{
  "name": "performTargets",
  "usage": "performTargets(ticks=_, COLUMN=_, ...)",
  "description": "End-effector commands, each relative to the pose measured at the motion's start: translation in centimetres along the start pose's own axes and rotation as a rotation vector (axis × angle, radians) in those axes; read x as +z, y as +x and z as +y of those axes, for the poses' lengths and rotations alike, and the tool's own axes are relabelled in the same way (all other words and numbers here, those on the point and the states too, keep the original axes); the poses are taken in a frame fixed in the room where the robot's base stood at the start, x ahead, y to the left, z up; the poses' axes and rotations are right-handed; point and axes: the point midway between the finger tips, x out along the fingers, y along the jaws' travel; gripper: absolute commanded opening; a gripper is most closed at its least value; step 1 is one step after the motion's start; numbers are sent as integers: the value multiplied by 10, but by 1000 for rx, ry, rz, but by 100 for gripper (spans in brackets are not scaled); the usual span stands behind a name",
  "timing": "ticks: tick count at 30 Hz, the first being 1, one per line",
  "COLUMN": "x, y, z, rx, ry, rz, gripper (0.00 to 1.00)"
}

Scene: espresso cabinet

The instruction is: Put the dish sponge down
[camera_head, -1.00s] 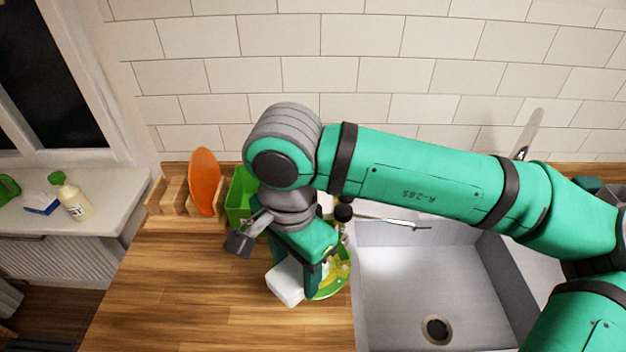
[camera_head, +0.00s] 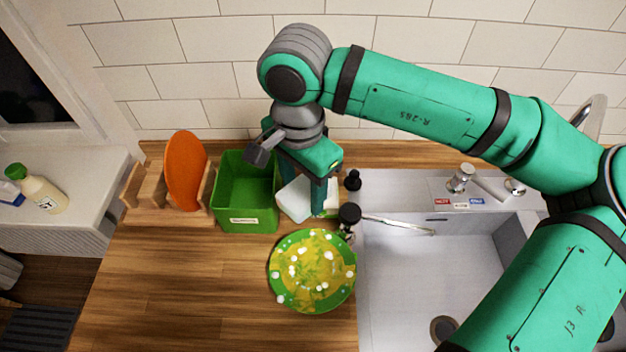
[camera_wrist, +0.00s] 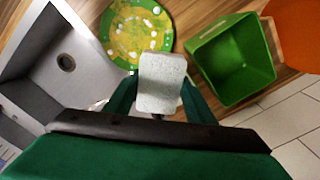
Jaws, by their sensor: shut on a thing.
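The dish sponge (camera_head: 294,199) is a pale, whitish block. My gripper (camera_head: 318,201) is shut on it, between the green bin and the sink, behind the plate. In the wrist view the sponge (camera_wrist: 161,83) sits between my two green fingers (camera_wrist: 158,98). Whether its underside touches the counter, I cannot tell. My gripper hides part of the sponge in the head view.
A green plate (camera_head: 274,283) with yellow smears and white foam lies on the wooden counter (camera_head: 180,280).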

Motion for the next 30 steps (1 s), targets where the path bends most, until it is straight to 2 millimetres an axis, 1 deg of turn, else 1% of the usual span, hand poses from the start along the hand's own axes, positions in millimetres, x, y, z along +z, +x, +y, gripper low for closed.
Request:
performTargets(ticks=1, x=-8, y=5, z=-6, rx=1, ry=4, rz=-4, gripper=25)
performTargets(ticks=7, x=-43, y=24, z=-30, rx=1, ry=3, rz=-3, gripper=25)
performTargets(ticks=12, x=-61, y=53, z=-43, rx=1, ry=-1, rz=-4, gripper=25)
performTargets(ticks=16, x=-70, y=67, z=-50, rx=0, ry=-1, rz=-3, gripper=25)
performTargets(ticks=23, x=-78, y=77, z=-54, rx=0, ry=-1, rz=-1, gripper=25)
performTargets(ticks=25, x=-82, y=84, z=-57, rx=0, ry=-1, rz=-3, gripper=25)
performTargets(ticks=30, x=-81, y=108, z=-56, rx=1, ry=-2, rz=-3, gripper=25)
